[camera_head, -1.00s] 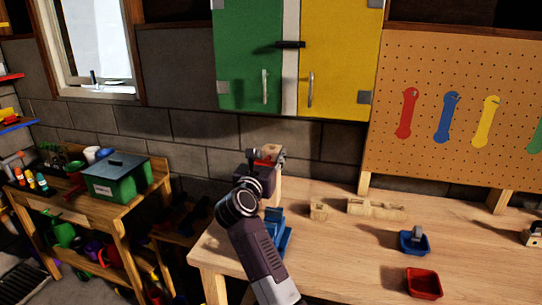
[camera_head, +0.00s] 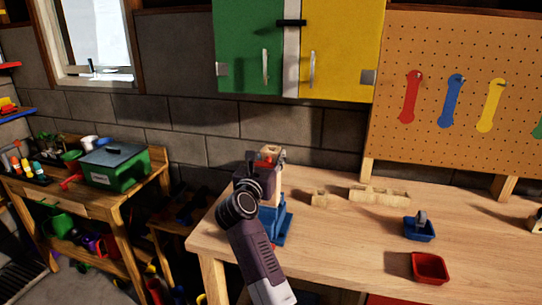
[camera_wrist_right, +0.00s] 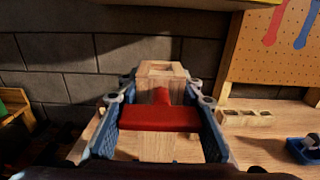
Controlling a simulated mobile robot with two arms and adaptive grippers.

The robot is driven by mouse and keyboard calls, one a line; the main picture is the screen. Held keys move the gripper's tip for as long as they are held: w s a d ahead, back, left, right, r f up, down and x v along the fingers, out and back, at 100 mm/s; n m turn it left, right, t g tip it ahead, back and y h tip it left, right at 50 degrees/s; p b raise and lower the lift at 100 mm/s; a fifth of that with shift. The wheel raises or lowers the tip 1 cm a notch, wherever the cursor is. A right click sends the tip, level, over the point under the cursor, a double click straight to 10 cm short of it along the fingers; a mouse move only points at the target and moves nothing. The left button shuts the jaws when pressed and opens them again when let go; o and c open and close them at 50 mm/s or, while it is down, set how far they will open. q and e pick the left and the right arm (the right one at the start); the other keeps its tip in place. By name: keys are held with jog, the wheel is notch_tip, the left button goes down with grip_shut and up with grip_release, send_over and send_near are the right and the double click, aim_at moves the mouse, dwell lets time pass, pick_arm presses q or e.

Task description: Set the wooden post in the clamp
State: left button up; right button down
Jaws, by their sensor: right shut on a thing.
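A red T-shaped part (camera_wrist_right: 160,117) shows between the fingers. The blue clamp (camera_head: 283,229) is on the bench directly below the post. My right arm partly hides the clamp, so I cannot tell whether the post's lower end is inside it. My left gripper is not in view.
On the workbench (camera_head: 345,240) are a small wooden block (camera_head: 319,198), a long wooden block with holes (camera_head: 379,195), a blue tray (camera_head: 419,232) and a red tray (camera_head: 430,268). A pegboard (camera_head: 450,100) stands behind. The bench middle is clear.

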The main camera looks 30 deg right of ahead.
jog(key=shift+f+b, duration=1)
jog(key=shift+f, duration=0.45)
jog(key=c, duration=1.3)
grip_release()
jog(key=shift+o, duration=0.2)
notch_tip(320, 180, up, 10)
